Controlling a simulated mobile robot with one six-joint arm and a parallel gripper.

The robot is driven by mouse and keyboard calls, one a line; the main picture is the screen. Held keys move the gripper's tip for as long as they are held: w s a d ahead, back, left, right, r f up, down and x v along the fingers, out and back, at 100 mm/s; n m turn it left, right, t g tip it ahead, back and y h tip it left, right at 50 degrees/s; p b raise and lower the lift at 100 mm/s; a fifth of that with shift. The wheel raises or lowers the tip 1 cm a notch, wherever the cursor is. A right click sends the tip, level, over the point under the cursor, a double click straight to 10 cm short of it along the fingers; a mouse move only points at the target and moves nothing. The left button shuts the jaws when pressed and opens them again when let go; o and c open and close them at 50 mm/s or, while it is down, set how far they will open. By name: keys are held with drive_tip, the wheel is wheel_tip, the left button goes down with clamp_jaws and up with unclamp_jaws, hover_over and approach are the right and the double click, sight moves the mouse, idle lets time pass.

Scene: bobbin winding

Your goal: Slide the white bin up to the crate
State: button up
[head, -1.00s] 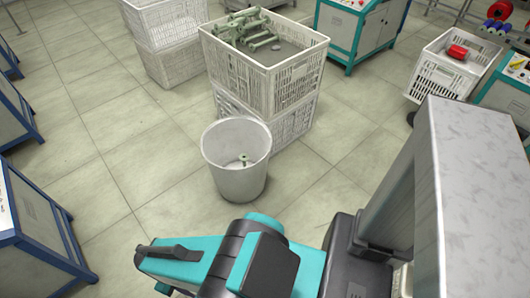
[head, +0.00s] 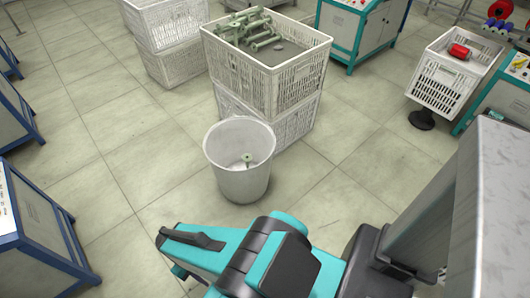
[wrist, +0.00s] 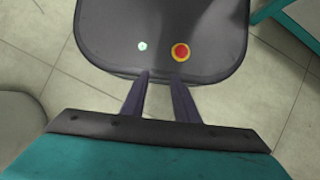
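The white bin (head: 240,182) stands upright on the tiled floor in the middle of the head view, with a small green bobbin (head: 247,160) inside it. Just behind it is a stack of two white crates; the upper crate (head: 290,90) holds several green bobbins. In the picture the bin's rim overlaps the lower crate (head: 292,124); I cannot tell whether they touch. My gripper (wrist: 159,77) shows in the wrist view with its two fingers apart and nothing between them. In the head view my arm is in front of the bin, clear of it, and the fingers cannot be made out.
Another stack of white crates (head: 172,65) stands back left. Blue-framed machines (head: 40,225) line the left edge. A teal cabinet (head: 357,35) is at the back, and a crate on a stand (head: 445,78) holds a red spool at right. The floor left and right of the bin is clear.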

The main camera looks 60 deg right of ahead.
drive_tip(key=shift+w, duration=0.1)
drive_tip(key=w+d+f+m+t+b, duration=0.1)
drive_tip(key=w+d+f+m+b, duration=0.2)
drive_tip(key=w, duration=0.4)
drive_tip(key=m+t+b, duration=0.5)
drive_tip(key=m+b, duration=0.5)
drive_tip(key=b, duration=0.3)
approach(225, 170)
drive_tip(key=f, duration=0.2)
drive_tip(key=s+a+f, duration=0.1)
drive_tip(key=a+f, duration=0.1)
drive_tip(key=f, duration=0.1)
drive_tip(key=shift+s+a+f, duration=0.1)
drive_tip(key=shift+s+f, duration=0.2)
drive_tip(key=shift+f, duration=0.05)
drive_tip(key=s+d+r+m, duration=0.1)
drive_tip(key=s+d+m, duration=0.1)
drive_tip(key=s+d, duration=0.2)
drive_tip(key=s+d+r+m, duration=0.1)
drive_tip(key=s+d+m, duration=0.1)
drive_tip(key=s+d, duration=0.2)
drive_tip(key=s+d+r+m, duration=0.1)
drive_tip(key=s+d, duration=0.3)
drive_tip(key=d, duration=0.4)
drive_tip(key=shift+s+m, duration=0.1)
drive_tip(key=shift+m, duration=0.3)
drive_tip(key=shift+f, duration=0.15)
